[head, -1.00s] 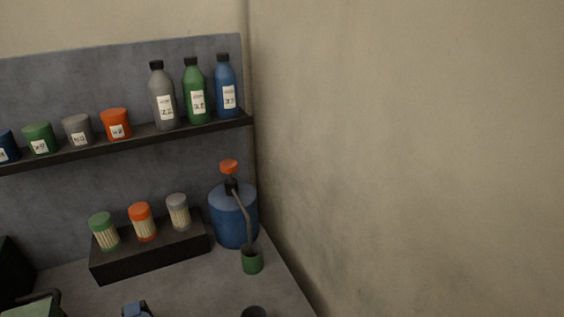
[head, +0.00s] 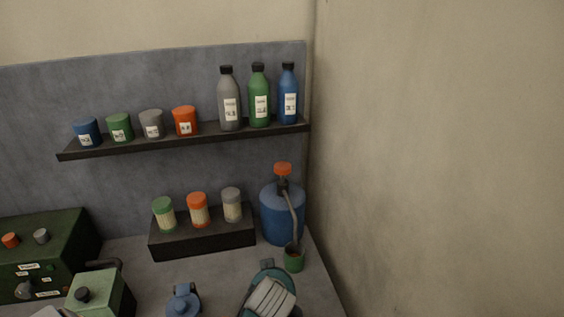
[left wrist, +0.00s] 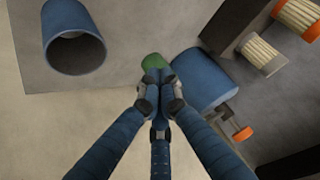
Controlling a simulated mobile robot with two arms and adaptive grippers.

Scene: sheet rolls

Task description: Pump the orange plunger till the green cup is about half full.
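The orange plunger (head: 283,169) tops a blue jug (head: 282,215) in the wall corner, its spout running down to the green cup (head: 293,258). The cup's fill level cannot be seen. In the left wrist view, my left gripper (left wrist: 157,82) has its fingertips together and nothing visible between them. The tips are in front of the green cup (left wrist: 153,61) in that view; contact cannot be told. The jug (left wrist: 205,80) lies right of the tips, and the plunger (left wrist: 242,133) is below right, clear of them. My right gripper is not in view.
A dark stand (head: 203,245) with three capped jars is left of the jug. A shelf (head: 190,140) holds bottles and small pots. A hollow blue cylinder (left wrist: 73,38) is near my left gripper. A blue object (head: 183,301) and green boxes (head: 48,250) stand left.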

